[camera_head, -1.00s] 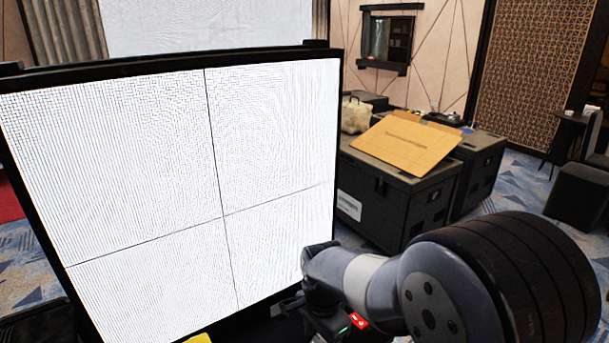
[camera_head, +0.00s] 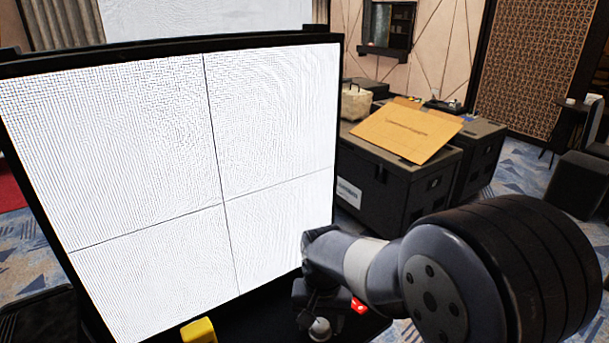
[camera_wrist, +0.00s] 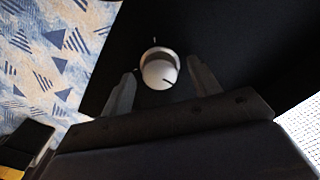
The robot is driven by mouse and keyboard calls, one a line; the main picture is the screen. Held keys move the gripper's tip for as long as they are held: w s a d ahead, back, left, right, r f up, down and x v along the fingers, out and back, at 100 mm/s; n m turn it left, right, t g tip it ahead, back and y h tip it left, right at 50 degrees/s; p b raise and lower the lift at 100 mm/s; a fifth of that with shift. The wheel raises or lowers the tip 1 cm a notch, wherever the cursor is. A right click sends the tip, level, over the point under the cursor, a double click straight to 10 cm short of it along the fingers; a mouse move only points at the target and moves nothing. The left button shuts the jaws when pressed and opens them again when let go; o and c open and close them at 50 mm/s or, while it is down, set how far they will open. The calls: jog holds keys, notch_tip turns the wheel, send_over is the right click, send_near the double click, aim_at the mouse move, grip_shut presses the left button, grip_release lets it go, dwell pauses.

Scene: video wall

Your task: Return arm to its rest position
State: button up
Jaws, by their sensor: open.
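My arm reaches in from the right in the head view, past the lower right corner of the video wall (camera_head: 170,170). My gripper (camera_wrist: 160,67) is open in the wrist view, its two grey fingers apart. A white rounded object (camera_wrist: 159,72) shows between the fingertips against a black surface (camera_wrist: 240,40). Whether the fingers touch it cannot be told. A white rounded object also shows just below the gripper in the head view (camera_head: 320,328). The fingers themselves are dark and hard to make out there.
A red object with white marks (camera_head: 359,306) and a yellow block (camera_head: 198,331) are on the black surface (camera_head: 260,325) before the wall. Black cases (camera_head: 385,195) with a cardboard sheet (camera_head: 407,132) stand behind right. Blue patterned carpet (camera_head: 520,165) is open at the right.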

jog(key=n, duration=0.8)
jog(key=shift+r, duration=1.1)
jog(key=shift+w, duration=0.15)
